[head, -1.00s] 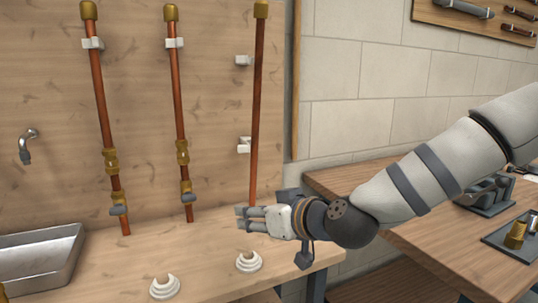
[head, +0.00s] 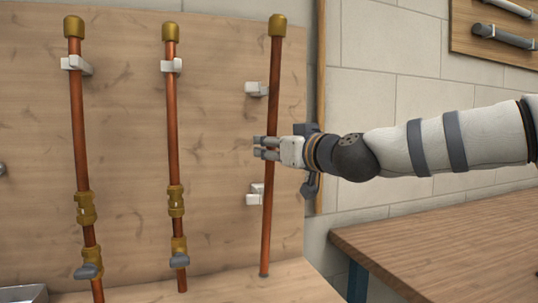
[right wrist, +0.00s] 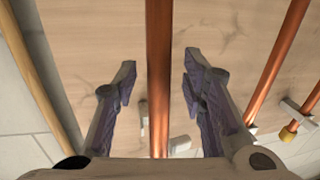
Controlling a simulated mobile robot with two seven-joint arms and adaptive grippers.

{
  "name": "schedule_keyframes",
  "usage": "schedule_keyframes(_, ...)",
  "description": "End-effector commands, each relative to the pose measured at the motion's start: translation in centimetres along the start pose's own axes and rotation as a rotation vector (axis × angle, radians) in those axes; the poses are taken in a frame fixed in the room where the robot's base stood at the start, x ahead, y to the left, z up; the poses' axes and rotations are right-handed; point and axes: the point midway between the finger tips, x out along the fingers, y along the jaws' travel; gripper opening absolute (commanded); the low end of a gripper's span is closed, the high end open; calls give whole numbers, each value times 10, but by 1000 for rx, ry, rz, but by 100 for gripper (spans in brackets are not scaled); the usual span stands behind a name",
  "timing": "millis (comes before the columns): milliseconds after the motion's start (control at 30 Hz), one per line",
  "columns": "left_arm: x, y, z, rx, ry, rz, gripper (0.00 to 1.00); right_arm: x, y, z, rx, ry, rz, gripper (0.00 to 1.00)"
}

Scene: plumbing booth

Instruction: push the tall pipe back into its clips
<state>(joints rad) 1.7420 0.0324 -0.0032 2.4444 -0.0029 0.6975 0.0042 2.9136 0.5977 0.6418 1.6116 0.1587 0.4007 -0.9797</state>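The tall copper pipe (head: 272,105) with a brass cap (head: 277,24) stands at the right of the wooden back panel, leaning slightly. It is out of its two white clips, the upper clip (head: 257,88) and the lower clip (head: 255,194), which show to its left. My right gripper (head: 257,147) reaches across the pipe between the clip heights. In the right wrist view, its two fingers (right wrist: 160,65) are open, one on each side of the pipe (right wrist: 159,38), with gaps on both sides. My left gripper is not in view.
Two other copper pipes, the middle one (head: 172,110) and the left one (head: 77,120), stand in clips with brass valves. A wooden post (head: 320,90) edges the panel at right. A wooden table (head: 450,230) stands at the lower right. The panel between the middle and tall pipes is clear.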

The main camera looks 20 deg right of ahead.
Motion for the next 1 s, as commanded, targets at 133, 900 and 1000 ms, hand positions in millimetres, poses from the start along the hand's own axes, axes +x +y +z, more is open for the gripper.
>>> schedule_keyframes(133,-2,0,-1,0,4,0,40,10,0,-6,0,7,0,38)
schedule_keyframes(900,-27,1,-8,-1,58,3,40,26,4,-18,3,-34,2,0)
schedule_keyframes(1000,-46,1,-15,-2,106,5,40,38,6,-24,9,-78,1,0)
